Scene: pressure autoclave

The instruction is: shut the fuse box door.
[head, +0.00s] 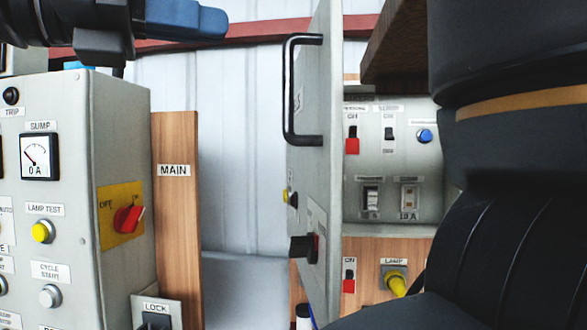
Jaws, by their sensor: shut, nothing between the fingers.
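The fuse box door (318,130) is a grey panel standing open and seen nearly edge-on, left of the box interior. A black bar handle (288,92) is on its left-facing side. Lower on that side are a black knob (300,248) and a small yellow part. The open grey box (430,198) behind it shows switches with red and black levers, a blue button and fuses marked 10 A. My black arm (510,210) fills the right side and hides the box's right part.
A grey control cabinet (75,180) with a gauge, buttons and a red rotary switch (128,219) stands at left. A wooden board (175,240) marked MAIN is beside it. A gap separates board and door.

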